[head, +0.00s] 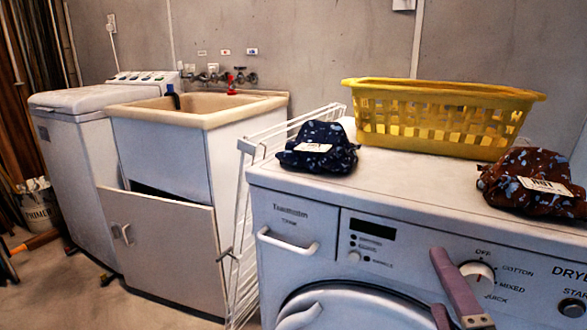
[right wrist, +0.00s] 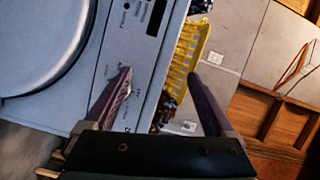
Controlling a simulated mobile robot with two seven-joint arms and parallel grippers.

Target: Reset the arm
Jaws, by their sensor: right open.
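My right gripper (head: 438,281) is in front of the white dryer (head: 400,218), near its dial, at the lower right of the head view. In the right wrist view its two purple-grey fingers (right wrist: 158,73) are spread apart with nothing held between them. The dryer front (right wrist: 120,50) shows behind the left finger. I cannot tell whether a finger touches the dryer. My left gripper is not in view.
A yellow basket (head: 440,110) stands at the back of the dryer top. A dark blue cloth bundle (head: 335,160) and a brown one (head: 515,200) lie at either side. A white rack (head: 245,220), sink (head: 195,105) and washer (head: 80,150) stand left.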

